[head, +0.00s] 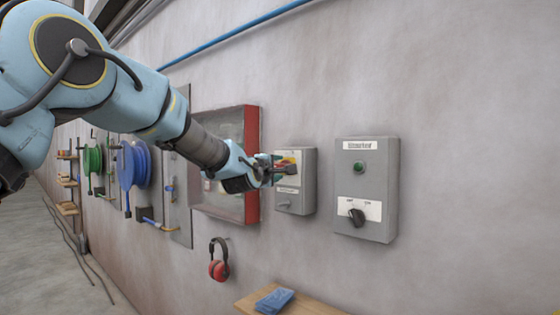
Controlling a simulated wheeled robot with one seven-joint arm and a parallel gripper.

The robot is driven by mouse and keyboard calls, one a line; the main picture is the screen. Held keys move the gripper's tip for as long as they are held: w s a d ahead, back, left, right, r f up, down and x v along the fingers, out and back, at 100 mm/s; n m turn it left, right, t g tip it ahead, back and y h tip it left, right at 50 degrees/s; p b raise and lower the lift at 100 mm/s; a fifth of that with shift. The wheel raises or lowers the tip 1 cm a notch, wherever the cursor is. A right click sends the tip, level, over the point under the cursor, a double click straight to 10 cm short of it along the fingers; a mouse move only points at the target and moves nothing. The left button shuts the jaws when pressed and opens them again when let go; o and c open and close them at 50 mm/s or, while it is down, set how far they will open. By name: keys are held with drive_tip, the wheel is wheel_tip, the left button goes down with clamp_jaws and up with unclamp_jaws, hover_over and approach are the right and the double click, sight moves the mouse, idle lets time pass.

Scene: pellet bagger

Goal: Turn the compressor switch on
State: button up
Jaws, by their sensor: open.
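A larger grey wall box (388,190) has a blurred label at its top, a green round lamp or button (358,168), and a black rotary knob (357,216) on a white plate with two small marks. The knob's exact setting is too small to tell. A smaller grey box (295,206) hangs to its left, with a red and yellow part (286,158) partly hidden by my gripper. My gripper (284,168) is open in front of this smaller box, left of the larger one. Contact with it cannot be told. I cannot read which box is the compressor's.
A red-framed cabinet (252,165) is on the wall behind my wrist. Red ear muffs (218,262) hang below it. A wooden shelf (312,306) with blue items (274,300) is below the boxes. Green (92,160) and blue (126,165) hose reels are farther left.

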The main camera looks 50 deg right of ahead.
drive_tip(key=shift+p+x, duration=0.4)
drive_tip(key=shift+x, duration=0.85)
drive_tip(key=shift+c, duration=0.2)
clamp_jaws()
